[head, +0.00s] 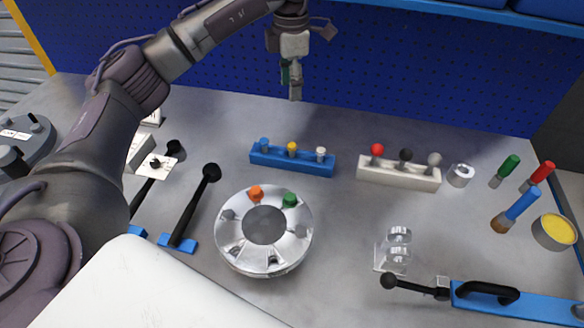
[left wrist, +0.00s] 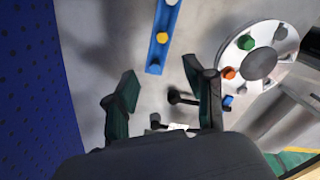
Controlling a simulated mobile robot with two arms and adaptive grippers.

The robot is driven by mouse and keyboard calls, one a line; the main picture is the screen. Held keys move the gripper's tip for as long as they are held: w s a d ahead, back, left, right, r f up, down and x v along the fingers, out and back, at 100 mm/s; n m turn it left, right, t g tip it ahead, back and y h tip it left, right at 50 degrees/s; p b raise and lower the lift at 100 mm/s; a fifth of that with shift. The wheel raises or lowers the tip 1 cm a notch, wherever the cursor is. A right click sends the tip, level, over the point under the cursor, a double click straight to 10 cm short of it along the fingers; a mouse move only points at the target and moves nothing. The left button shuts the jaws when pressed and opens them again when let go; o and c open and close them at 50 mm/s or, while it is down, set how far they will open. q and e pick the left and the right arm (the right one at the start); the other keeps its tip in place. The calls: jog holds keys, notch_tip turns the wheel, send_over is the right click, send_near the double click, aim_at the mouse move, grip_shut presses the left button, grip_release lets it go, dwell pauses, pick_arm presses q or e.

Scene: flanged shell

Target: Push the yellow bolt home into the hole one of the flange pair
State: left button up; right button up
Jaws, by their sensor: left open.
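The yellow bolt (head: 292,148) stands in the middle of the blue rack (head: 318,168), between a blue bolt (head: 264,144) and a white bolt (head: 321,152). The yellow bolt also shows in the left wrist view (left wrist: 162,38). The silver flange pair (head: 238,255) lies in front of the rack on the bench. An orange bolt (head: 256,193) and a green bolt (head: 289,201) stand in it, with bare silver places around its ring. My left gripper (head: 291,92) hangs behind and above the rack, open and empty. Its spread fingers show in the left wrist view (left wrist: 160,75). My right gripper is not in view.
A white rack (head: 400,178) with red, black and grey knobs stands right of the blue one. A black-handled lever (head: 190,208) is left of the flange. A toggle clamp (head: 510,300), screwdrivers and a yellow-filled tin (head: 554,232) lie at the right. A blue pegboard (head: 430,80) closes the back.

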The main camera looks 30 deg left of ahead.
pick_arm(q)
jog(key=b, duration=0.3)
send_over(293, 145)
notch_tip(293, 145, down, 5)
jog(key=f, duration=0.2)
jog(key=f+p, duration=0.1)
jog(key=f, duration=0.5)
jog(key=shift+w+a, duration=0.1)
jog(key=shift+a, duration=0.2)
jog(key=shift+d+f+p, duration=0.15)
jog(key=shift+f+p, duration=0.25)
jog(key=shift+f, duration=0.95)
jog(key=shift+d+f+p, duration=0.15)
jog(key=shift+f+p, duration=0.25)
jog(key=shift+f, duration=0.95)
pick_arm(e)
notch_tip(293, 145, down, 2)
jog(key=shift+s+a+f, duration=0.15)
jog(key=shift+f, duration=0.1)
pick_arm(q)
jog(key=shift+c, duration=0.2)
grip_shut()
